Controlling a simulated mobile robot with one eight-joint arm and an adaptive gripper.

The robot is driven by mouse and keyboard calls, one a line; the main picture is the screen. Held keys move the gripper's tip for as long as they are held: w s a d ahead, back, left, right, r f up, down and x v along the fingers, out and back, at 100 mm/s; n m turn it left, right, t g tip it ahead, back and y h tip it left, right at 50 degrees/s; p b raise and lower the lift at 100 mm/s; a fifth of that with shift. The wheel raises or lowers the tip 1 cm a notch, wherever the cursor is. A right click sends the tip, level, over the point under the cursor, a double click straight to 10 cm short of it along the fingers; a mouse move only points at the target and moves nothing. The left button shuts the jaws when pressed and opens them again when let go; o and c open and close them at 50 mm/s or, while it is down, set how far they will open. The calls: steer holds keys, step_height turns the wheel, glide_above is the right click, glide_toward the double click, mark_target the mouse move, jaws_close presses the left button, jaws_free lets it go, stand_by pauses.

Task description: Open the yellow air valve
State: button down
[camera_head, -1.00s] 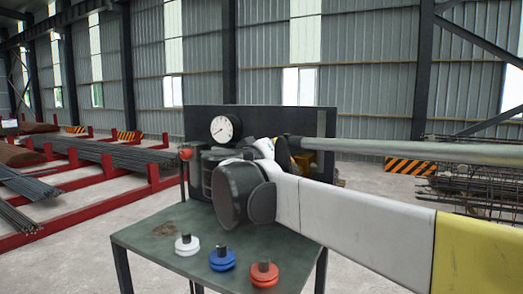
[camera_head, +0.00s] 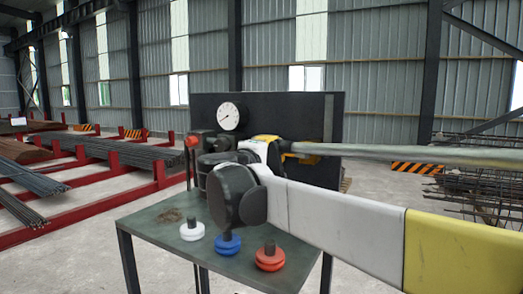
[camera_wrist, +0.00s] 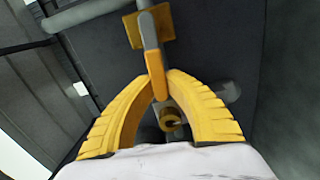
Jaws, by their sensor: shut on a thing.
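The yellow air valve has a lever with a yellow end and a grey middle (camera_wrist: 151,38), mounted against a dark surface in the wrist view. My gripper (camera_wrist: 159,84) has yellow ribbed fingers that close in from both sides on the lever's yellow lower end. A small round yellow fitting (camera_wrist: 171,119) shows between the fingers. In the head view my gripper (camera_head: 264,143) is at the dark panel, right of the pressure gauge. My arm largely hides the valve there, so the lever's angle is unclear in that view.
The dark panel (camera_head: 285,110) stands behind a green table (camera_head: 150,215). A gauge (camera_head: 229,115) is on its left. White (camera_head: 192,231), blue (camera_head: 227,245) and red (camera_head: 270,258) knobs stand on the table front, close below my arm. Red racks (camera_head: 110,185) stand left.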

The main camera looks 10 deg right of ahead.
steer(key=shift+f+n, duration=0.3)
steer(key=shift+n, duration=0.1)
steer(key=c, duration=1.4)
jaws_free()
steer(key=v, duration=1.2)
